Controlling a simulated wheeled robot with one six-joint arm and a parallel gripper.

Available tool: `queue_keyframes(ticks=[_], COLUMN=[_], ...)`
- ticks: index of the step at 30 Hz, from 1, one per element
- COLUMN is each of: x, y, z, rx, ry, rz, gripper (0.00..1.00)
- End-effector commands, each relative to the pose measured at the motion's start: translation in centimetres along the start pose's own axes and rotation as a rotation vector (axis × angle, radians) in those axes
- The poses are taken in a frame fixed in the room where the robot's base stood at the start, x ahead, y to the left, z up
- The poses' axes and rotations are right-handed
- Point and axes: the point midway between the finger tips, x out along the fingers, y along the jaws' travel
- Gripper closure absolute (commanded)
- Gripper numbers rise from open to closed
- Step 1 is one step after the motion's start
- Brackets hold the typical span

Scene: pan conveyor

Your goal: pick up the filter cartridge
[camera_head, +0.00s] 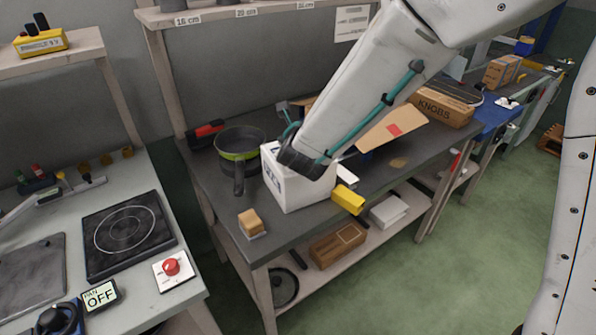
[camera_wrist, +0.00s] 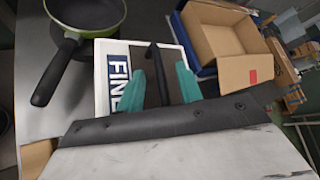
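The filter cartridge appears to be the white box (camera_head: 298,193) on the dark bench, with blue lettering on its side. In the wrist view the white box (camera_wrist: 103,66) shows the letters "FIN" and a dark top with a black bar-like handle (camera_wrist: 153,62). My gripper (camera_wrist: 161,84) has teal fingers spread apart, one on each side of the handle. A gap shows between handle and fingers.
A dark pan with a green band (camera_head: 238,156) stands close left of the box, its handle toward the front. A wooden block (camera_head: 251,222) lies at the front left, and a yellow object (camera_head: 349,199) at the front edge. An open cardboard box (camera_wrist: 218,32) stands behind right.

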Motion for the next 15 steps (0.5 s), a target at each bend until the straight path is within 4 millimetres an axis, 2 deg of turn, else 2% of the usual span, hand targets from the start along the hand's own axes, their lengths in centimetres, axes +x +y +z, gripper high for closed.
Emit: queue_keyframes(ticks=[8, 12, 15], x=[0.41, 0.4, 0.39], y=[-0.01, -0.02, -0.01], z=[0.02, 0.02, 0.02], rx=[0.001, 0.002, 0.002], ry=[-0.001, -0.001, -0.001], rz=[0.0, -0.001, 0.0], gripper=[0.64, 1.0, 1.0])
